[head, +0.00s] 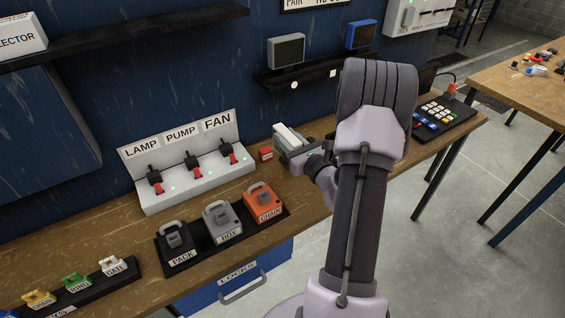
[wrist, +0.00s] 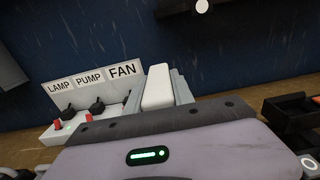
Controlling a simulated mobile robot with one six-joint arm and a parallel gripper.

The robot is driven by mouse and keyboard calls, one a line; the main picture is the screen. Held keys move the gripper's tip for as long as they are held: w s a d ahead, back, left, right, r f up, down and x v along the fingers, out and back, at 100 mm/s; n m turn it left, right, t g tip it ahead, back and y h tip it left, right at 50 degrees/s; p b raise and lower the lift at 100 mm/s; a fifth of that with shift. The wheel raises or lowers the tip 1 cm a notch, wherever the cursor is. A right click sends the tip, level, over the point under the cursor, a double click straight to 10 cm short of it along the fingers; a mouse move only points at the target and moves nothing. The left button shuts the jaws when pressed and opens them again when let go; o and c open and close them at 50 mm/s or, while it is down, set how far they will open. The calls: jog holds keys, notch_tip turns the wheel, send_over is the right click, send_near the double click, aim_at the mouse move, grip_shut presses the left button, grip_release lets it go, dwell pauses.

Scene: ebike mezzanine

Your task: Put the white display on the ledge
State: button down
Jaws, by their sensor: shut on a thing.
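The white display (head: 288,137) is in my gripper (head: 292,146), held above the workbench to the right of the switch panel. In the wrist view the white display (wrist: 157,88) stands between the grey fingers (wrist: 160,94), with its narrow side toward the camera. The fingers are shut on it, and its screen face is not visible. The dark ledge (head: 325,69) is on the blue wall, above and behind my gripper. A grey display (head: 286,50) stands at its left part and a blue display (head: 361,34) at its right end, with a bare stretch between them.
The switch panel (head: 195,183), labelled LAMP, PUMP and FAN, stands left of my gripper. A small red block (head: 265,154) lies beside it. A rack of padlocks (head: 199,256) is in front. A black keypad panel (head: 441,116) is at the right end of the workbench.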

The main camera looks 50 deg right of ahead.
jog(key=f, duration=0.2)
jog(key=f+b, duration=0.1)
jog(key=f, duration=0.2)
jog(key=f+b, duration=0.1)
jog(key=f, duration=0.1)
jog(key=shift+s+f, duration=0.3)
jog(key=shift+f, duration=0.1)
jog(key=shift+r, duration=0.15)
jog(key=c, duration=1.5)
grip_release()
jog(key=shift+f+b, duration=0.2)
jog(key=shift+b, duration=0.1)
jog(key=o, duration=0.4)
jog(key=shift+r, duration=0.15)
